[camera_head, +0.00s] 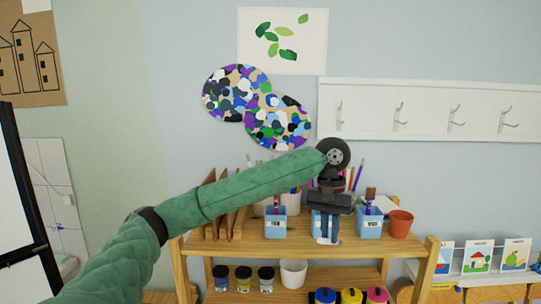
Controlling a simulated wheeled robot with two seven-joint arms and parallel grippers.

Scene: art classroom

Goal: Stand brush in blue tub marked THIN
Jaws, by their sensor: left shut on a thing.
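Three blue tubs stand in a row along the front of the wooden shelf's top: a left tub (275,227), a middle tub (315,222) and a right tub (369,228). Their labels are too small to read, so I cannot tell which is marked THIN. The left and right tubs hold brushes. My left gripper (328,240) points down in front of the middle tub and hides much of it. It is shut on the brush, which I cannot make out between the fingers. My right gripper is out of view.
A terracotta pot (400,224) stands right of the tubs. Wooden dividers (222,207) stand at the left, with white cups of brushes behind. Paint jars (243,279) and a white pot (293,273) sit on the lower shelf. A hook rail (425,110) is on the wall.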

